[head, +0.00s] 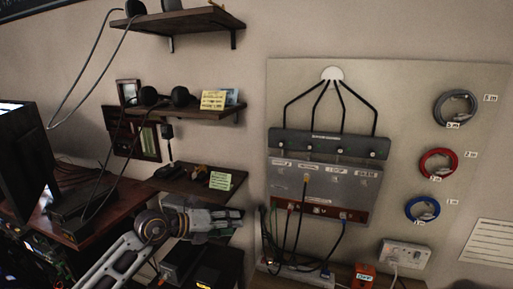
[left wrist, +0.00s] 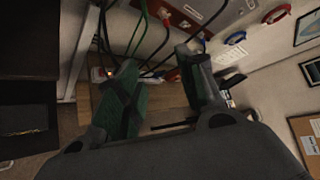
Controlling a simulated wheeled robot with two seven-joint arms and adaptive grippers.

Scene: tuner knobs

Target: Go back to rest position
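My left gripper (head: 228,220) shows in the head view below the lowest wall shelf, its arm coming in from the lower left. In the left wrist view my left gripper (left wrist: 156,60) has its two dark green fingers spread apart with nothing between them. The tuner panel (head: 325,182) hangs on the wall board to the right of the gripper, clear of it. Its red-brown lower strip (head: 318,207) carries plugged cables and also shows at the top of the left wrist view (left wrist: 185,18). My right gripper is not in view.
Wall shelves (head: 190,22) hold dark devices and notes. A dark monitor (head: 22,160) stands on a desk at left. A power strip (head: 300,268) and orange box (head: 364,275) lie below the panel.

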